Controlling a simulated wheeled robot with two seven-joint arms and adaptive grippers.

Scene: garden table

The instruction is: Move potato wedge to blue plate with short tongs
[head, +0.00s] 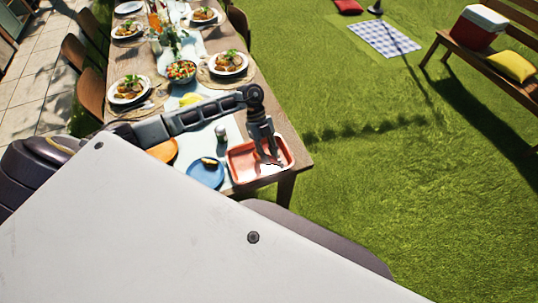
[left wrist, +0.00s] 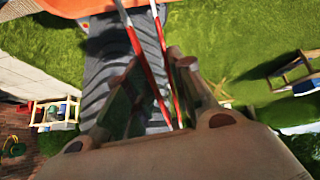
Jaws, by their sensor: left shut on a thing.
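The blue plate (head: 203,178) lies near the front end of the table. A small yellow and dark piece (head: 209,161) shows at its far rim; it is too small to tell if it is a potato wedge. My left gripper (head: 267,158) is over the red-orange tray (head: 243,172), right of the plate, pointing down. In the left wrist view the red and white short tongs (left wrist: 148,62) lie between its fingers, and it is shut on them. The tongs' tips are not clear, and I see no wedge in them. My right gripper is out of view.
An orange plate (head: 164,151) stands left of the blue plate. A small jar (head: 221,133), a salad bowl (head: 181,71) and plates of food (head: 128,90) stand farther back. The table's right edge is close to the tray. My white body panel covers the foreground.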

